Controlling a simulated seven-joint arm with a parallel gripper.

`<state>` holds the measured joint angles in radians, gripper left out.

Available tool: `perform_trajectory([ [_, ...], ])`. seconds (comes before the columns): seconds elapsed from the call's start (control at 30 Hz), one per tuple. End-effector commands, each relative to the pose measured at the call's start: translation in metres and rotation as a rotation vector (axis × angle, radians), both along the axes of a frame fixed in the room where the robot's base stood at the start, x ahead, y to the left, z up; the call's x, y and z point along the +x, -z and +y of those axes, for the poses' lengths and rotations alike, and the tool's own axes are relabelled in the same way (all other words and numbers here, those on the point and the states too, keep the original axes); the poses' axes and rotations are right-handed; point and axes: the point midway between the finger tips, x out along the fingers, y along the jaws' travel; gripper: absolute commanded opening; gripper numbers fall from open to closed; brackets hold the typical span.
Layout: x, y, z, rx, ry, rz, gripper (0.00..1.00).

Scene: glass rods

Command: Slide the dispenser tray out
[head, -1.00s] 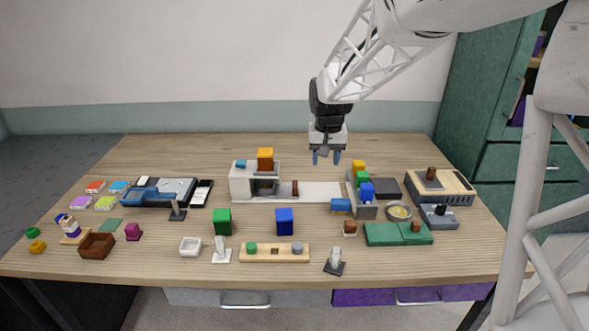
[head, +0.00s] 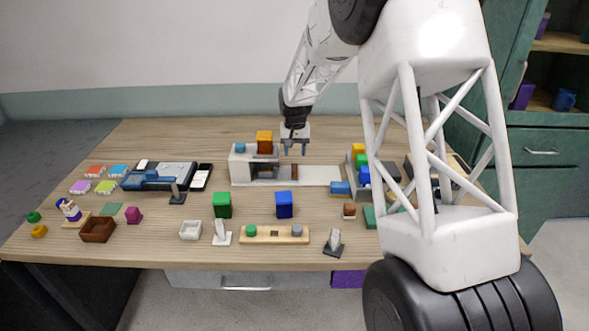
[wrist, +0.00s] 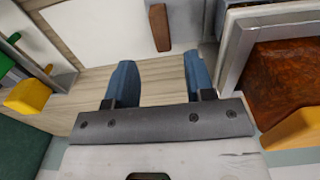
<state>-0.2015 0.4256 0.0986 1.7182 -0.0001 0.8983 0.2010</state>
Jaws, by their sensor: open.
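The dispenser is a white-grey block (head: 240,172) left of centre on the table in the head view. A pale flat strip (head: 322,175) runs right from it, with an upright brown handle-like piece (head: 294,172) near the dispenser's opening. Which part is the tray is not clear. My gripper (head: 295,150) is open and empty, fingers pointing down, above and slightly behind the brown piece. In the wrist view, its blue fingers (wrist: 158,82) are apart over bare wood, with the brown piece (wrist: 160,28) beyond the gap, not between them.
A brown block (wrist: 285,75) in a grey-walled top and an orange block (head: 264,137) stand close beside my gripper at the dispenser. A grey holder with yellow, green and blue blocks (head: 363,174) stands right. Green (head: 222,204) and blue (head: 284,204) cubes stand in front.

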Motion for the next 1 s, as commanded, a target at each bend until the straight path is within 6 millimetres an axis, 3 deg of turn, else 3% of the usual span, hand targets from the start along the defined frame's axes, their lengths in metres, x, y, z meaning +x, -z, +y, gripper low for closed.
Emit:
perform_trajectory([
  [0.57, 0.002, 0.007, 0.001, 0.0, 0.0, 0.002, 0.49],
  [1.0, 0.002, 0.051, 0.001, -0.001, 0.0, 0.003, 0.49],
])
